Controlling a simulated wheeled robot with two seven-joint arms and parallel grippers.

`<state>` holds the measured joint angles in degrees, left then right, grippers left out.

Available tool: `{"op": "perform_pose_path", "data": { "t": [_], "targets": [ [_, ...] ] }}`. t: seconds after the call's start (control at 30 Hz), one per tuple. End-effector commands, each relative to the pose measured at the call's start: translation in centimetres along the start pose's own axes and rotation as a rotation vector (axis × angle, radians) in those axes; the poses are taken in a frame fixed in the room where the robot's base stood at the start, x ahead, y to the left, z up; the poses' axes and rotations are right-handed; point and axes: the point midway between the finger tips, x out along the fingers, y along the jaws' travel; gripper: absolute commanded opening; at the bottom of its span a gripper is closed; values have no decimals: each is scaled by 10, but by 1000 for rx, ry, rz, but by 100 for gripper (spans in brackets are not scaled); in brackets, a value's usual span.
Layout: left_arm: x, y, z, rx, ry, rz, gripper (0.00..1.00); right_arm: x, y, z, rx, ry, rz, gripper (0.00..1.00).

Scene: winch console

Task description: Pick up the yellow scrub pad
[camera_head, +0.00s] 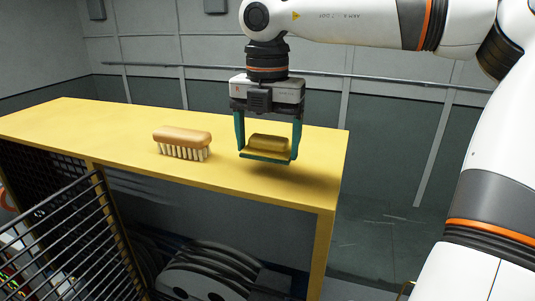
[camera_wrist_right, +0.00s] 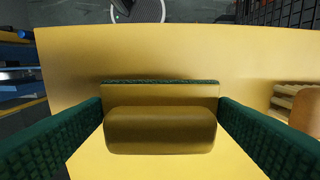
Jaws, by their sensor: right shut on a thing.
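The yellow scrub pad (camera_head: 268,145) has a rounded yellow grip on top and a dark green underside. It is between the teal fingers of my right gripper (camera_head: 267,151), which is shut on it. A shadow on the yellow top suggests the pad is slightly above the surface; the exact gap is hard to tell. In the right wrist view the pad (camera_wrist_right: 160,128) sits between the green ribbed fingers of the right gripper (camera_wrist_right: 160,115). My left gripper is not in view.
A wooden brush (camera_head: 182,138) with pale bristles lies left of the pad on the yellow console top (camera_head: 100,130). A dark mesh grille (camera_head: 70,230) stands at the front left. Dark round machinery (camera_head: 215,275) sits under the top. The right end of the top is clear.

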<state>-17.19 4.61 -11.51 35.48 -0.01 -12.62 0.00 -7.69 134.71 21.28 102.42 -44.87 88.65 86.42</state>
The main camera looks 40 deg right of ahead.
Motion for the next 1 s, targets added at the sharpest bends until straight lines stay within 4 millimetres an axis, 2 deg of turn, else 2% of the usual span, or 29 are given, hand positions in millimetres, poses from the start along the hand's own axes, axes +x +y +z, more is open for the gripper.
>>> {"op": "perform_pose_path", "data": {
  "t": [0.3, 0.5, 0.7, 1.0],
  "targets": [
    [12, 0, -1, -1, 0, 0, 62, -86, -1, 0, 3, 5, -2, 59],
    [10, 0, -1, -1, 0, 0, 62, -129, -1, 0, -1, 0, -2, 59],
    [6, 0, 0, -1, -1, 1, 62, -148, 0, 0, -2, -1, 0, 59],
    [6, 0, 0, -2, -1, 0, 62, -151, 0, 0, -2, -1, 2, 59]
  ]
}}
